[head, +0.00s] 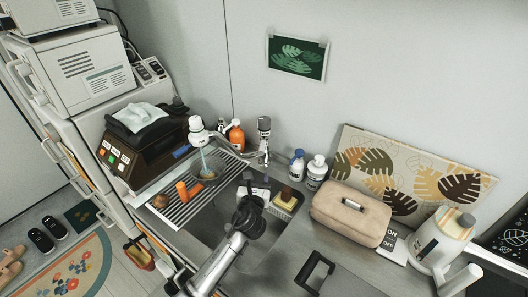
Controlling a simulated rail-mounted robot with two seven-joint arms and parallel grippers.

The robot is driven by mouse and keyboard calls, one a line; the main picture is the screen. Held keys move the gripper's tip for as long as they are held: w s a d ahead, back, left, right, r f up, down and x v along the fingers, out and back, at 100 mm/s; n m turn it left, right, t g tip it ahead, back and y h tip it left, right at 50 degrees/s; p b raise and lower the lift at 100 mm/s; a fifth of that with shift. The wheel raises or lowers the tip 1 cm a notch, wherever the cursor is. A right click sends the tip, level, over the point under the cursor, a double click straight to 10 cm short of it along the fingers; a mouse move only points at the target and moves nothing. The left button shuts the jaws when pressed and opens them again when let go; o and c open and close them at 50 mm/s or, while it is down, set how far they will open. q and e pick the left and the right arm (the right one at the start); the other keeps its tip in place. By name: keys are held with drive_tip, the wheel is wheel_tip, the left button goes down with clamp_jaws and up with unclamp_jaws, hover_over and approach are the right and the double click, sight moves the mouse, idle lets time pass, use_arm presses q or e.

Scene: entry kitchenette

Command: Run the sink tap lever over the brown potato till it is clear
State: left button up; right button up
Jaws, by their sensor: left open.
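The brown potato (160,201) lies at the left end of the drying rack (192,210). The sink tap (264,145) stands at the back of the sink, its spout reaching left to a white head (197,128). A pale blue streak below this head reaches a clear bowl (209,172); I cannot tell whether it is water. The potato is left of and nearer than the bowl, apart from the streak. My left gripper (250,197) is open over the sink basin, nearer than the tap and apart from it, to the right of the potato. Its fingertips are small and dark.
An orange carrot (187,191) lies between potato and bowl. A sponge holder (286,202), white bottles (316,170) and an orange bottle (236,136) stand around the sink. A beige case (350,215) fills the counter at right.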

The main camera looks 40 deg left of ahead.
sight(262, 151)
use_arm(q)
drive_tip(key=shift+m, duration=0.7)
drive_tip(key=b+x, duration=0.2)
drive_tip(key=x, duration=1.1)
drive_tip(key=shift+w+a+r, duration=0.1)
drive_tip(key=shift+w+a, duration=0.1)
drive_tip(key=shift+w, duration=0.1)
drive_tip(key=shift+c, duration=0.5)
drive_tip(key=c, duration=0.4)
clamp_jaws()
